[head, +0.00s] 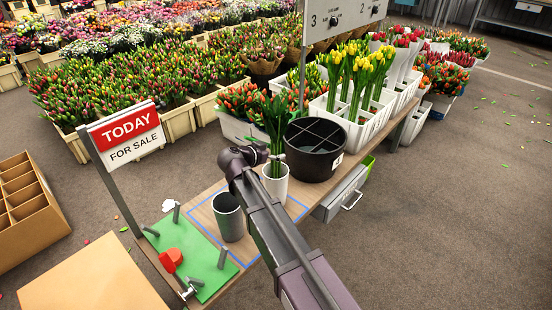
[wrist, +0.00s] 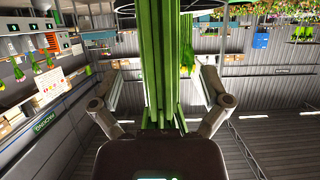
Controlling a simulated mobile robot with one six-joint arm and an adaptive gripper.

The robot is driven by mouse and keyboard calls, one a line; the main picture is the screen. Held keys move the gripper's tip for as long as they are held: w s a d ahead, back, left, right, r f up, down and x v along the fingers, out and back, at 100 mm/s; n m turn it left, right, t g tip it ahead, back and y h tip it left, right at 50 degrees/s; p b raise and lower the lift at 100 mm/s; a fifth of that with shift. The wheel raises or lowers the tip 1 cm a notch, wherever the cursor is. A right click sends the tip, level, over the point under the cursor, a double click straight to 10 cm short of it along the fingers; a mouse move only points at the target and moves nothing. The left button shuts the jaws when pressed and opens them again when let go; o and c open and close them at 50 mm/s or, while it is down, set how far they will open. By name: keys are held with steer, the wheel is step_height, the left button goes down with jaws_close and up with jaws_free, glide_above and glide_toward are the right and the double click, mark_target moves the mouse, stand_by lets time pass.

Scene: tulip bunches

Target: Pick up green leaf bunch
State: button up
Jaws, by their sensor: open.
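The green leaf bunch (head: 275,125) stands upright in a white pot (head: 275,185) on the wooden bench. My gripper (head: 258,157) is at the bunch's stems, just above the pot's rim. In the wrist view the long green stems (wrist: 172,70) rise between the two open fingers (wrist: 163,88), with a gap showing on the right side. My arm hides part of the pot's front.
A black divided bucket (head: 314,150) stands right behind the pot. A grey empty cup (head: 228,217) is to the left on the bench (head: 205,213). A green mat (head: 190,255) with tools lies at the near end. White crates with yellow tulips (head: 358,75) are at the back.

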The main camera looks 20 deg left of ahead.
steer(key=shift+w+d+f, duration=0.2)
steer(key=shift+w+f, duration=0.05)
steer(key=shift+w, duration=0.35)
jaws_close()
